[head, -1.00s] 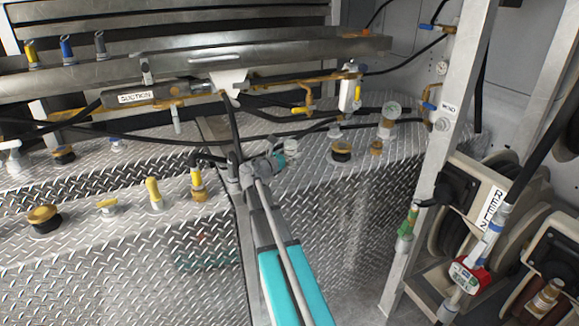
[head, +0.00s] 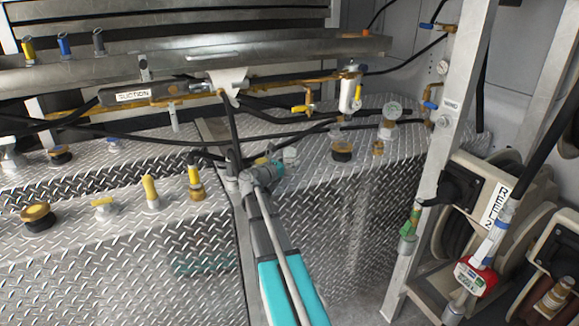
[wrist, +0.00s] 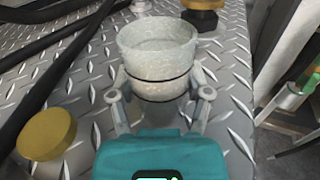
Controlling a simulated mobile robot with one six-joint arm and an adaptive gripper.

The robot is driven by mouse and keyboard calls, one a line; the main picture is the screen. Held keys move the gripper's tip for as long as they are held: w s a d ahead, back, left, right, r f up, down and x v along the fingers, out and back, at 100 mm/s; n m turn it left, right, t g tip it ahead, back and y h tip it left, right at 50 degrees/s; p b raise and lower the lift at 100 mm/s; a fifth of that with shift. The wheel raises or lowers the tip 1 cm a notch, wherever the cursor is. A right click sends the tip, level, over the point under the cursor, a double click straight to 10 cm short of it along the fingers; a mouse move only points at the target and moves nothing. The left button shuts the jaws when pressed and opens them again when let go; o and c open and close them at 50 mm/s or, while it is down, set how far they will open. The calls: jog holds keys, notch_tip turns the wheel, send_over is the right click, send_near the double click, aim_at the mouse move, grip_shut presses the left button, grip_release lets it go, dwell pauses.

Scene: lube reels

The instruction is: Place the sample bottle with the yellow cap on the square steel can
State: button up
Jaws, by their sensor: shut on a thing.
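My gripper (wrist: 160,93) is shut on a pale grey, speckled, cup-like piece (wrist: 158,50) with a dark ring around its lower part. The piece is upright, with its wide round top facing the camera, and the fingers sit on either side of its lower part. In the head view my gripper (head: 282,163) is small and partly hidden by my arm, over the tread-plate deck, with the pale piece (head: 291,156) at its tip. No yellow cap shows on the held piece. I cannot make out a square steel can in either view.
Yellow-topped fittings (head: 150,191) stand on the deck (head: 75,205) left of my arm. Black hoses (head: 130,137) cross behind it. A steel post (head: 440,150) and hose reels are farther right.

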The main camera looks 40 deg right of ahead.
jog(key=shift+f, duration=0.25)
jog(key=o, duration=1.3)
jog(key=shift+r, duration=0.25)
jog(key=a, duration=0.4)
jog(key=s+a, duration=0.1)
jog(key=a, duration=0.3)
jog(key=s+a, duration=0.1)
jog(key=a, duration=0.3)
jog(key=shift+c, duration=0.7)
jog(key=w+d+r+p, duration=0.1)
jog(key=d+r+p, duration=0.5)
jog(key=r+p, duration=0.2)
jog(key=shift+d, duration=0.15)
